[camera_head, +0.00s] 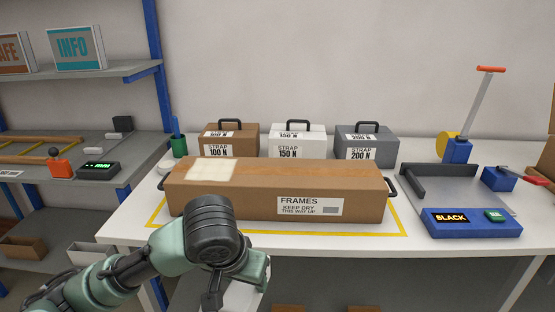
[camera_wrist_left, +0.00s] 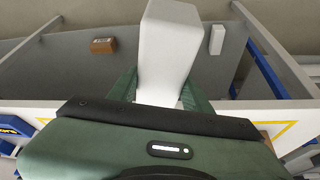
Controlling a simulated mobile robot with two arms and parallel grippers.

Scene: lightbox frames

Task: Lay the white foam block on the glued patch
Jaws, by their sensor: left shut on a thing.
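The white foam block (camera_wrist_left: 170,45) is between the two green fingers of my left gripper (camera_wrist_left: 163,88) in the left wrist view. In the head view the block (camera_head: 244,295) shows partly at the bottom edge, below my left gripper (camera_head: 238,283), in front of the table. The glued patch (camera_head: 211,169) is a pale, glossy square on the top left of the long brown FRAMES carton (camera_head: 265,199). Nothing lies on the patch. The gripper is nearer to me than the carton and lower in the picture. My right gripper is not in view.
The carton has dark end handles and stands inside a yellow outline (camera_head: 402,232) on the white table (camera_head: 130,229). Three strap weight boxes (camera_head: 297,140) stand behind it. A strapping device with a SLACK display (camera_head: 451,218) is at right. Shelves (camera_head: 95,75) stand at left.

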